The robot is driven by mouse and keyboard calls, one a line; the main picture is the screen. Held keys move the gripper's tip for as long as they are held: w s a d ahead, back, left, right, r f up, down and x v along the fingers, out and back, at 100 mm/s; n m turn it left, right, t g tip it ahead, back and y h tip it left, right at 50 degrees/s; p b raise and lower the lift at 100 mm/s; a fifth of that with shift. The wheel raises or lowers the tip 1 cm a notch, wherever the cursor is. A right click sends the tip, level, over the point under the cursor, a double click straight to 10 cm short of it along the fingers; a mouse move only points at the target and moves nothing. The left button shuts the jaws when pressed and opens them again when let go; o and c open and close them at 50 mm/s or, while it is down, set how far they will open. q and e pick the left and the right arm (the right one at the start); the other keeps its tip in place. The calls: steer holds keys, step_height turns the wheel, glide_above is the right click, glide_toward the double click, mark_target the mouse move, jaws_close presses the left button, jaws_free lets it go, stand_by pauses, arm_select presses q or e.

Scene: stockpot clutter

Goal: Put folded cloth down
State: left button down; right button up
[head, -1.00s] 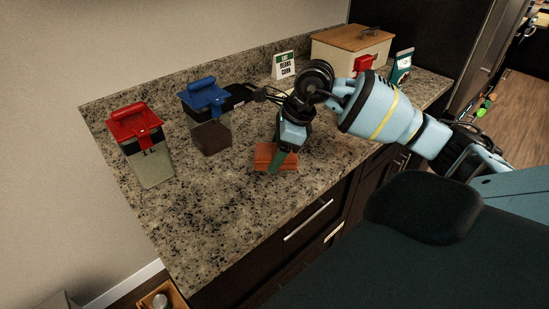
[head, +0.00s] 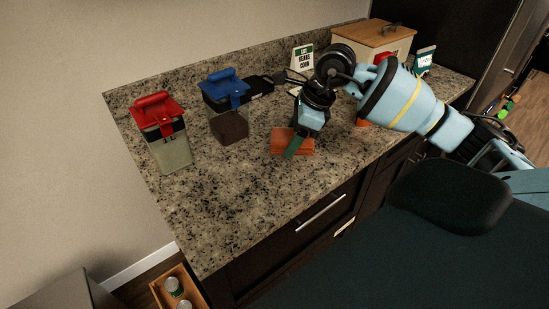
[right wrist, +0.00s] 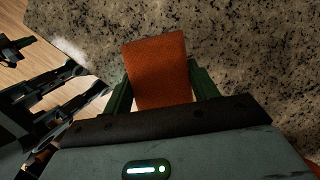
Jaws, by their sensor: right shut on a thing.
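The folded cloth (head: 280,145) is orange-red and lies low at the granite counter, in the middle of the head view. My right gripper (head: 295,146) reaches down over it, with its green fingers at the cloth. In the right wrist view the cloth (right wrist: 157,70) sits between the two green fingers of the gripper (right wrist: 160,88), which is shut on it. The cloth looks level and close to the counter surface; I cannot tell whether it touches. My left gripper is not in view.
A red-lidded container (head: 170,152) and a blue-lidded container (head: 229,126) stand on the counter (head: 220,200) to the left. A shopping-list sign (head: 301,58) and a wooden-lidded box (head: 365,48) stand behind. The counter front left of the cloth is clear.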

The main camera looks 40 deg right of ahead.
steer(key=s+a+f, duration=0.1)
steer(key=s+a, duration=0.1)
steer(key=a, duration=0.2)
steer(key=s+a+f+n, duration=0.1)
steer(key=a, duration=0.3)
steer(key=s+a+n, duration=0.1)
steer(key=s+a, duration=0.1)
steer(key=a, duration=0.1)
steer(key=shift+s+a+f+g+y+b, duration=0.3)
steer(key=shift+a+f+b, duration=0.05)
steer(key=shift+a+f, duration=0.05)
steer(key=s+a+n, duration=0.2)
steer(key=s+a, duration=0.7)
steer(key=a, duration=0.1)
glide_above(232, 202)
steer(key=s, duration=0.2)
steer(key=shift+s+d+f+g, duration=0.2)
steer(key=shift+f+g, duration=0.1)
steer(key=shift+f, duration=0.3)
steer(key=shift+w+d+f, duration=0.1)
steer(key=shift+w+d, duration=0.15)
steer(key=shift+w, duration=0.3)
steer(key=shift+w+d+f, duration=0.1)
steer(key=shift+w+d, duration=0.1)
steer(key=shift+w, duration=0.3)
step_height(232, 202, down, 3)
steer(key=shift+f, duration=0.1)
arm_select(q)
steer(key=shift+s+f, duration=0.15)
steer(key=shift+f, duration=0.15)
